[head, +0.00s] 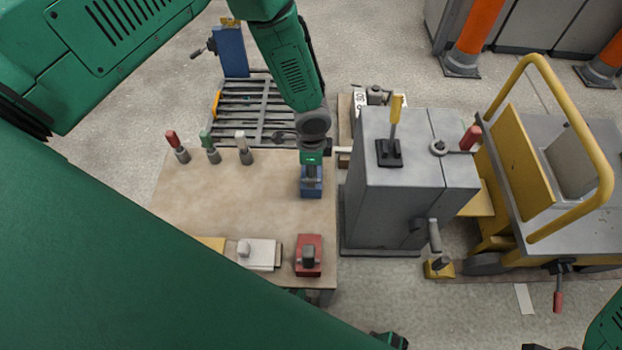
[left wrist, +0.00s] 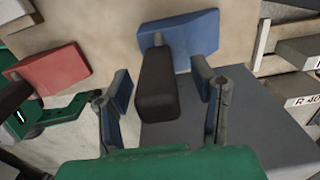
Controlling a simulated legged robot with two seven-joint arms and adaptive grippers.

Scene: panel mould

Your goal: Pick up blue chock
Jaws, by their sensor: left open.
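The blue chock (head: 311,190) lies on the tan tabletop (head: 215,205) near its right edge. In the left wrist view the blue chock (left wrist: 197,38) shows as a blue block with a dark upright handle (left wrist: 158,85). My left gripper (head: 311,172) is above the chock, pointing down at it. In the left wrist view my left gripper (left wrist: 161,70) is open, with one finger on each side of the handle. Gaps show between the fingers and the handle. My right gripper is not clearly visible.
A red chock (head: 309,256), a white chock (head: 259,255) and a partly hidden yellow one (head: 212,243) lie along the table's near edge. Several coloured handles stand at the back left. A grey cabinet (head: 390,215) stands close to the right of the table. The table's middle is clear.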

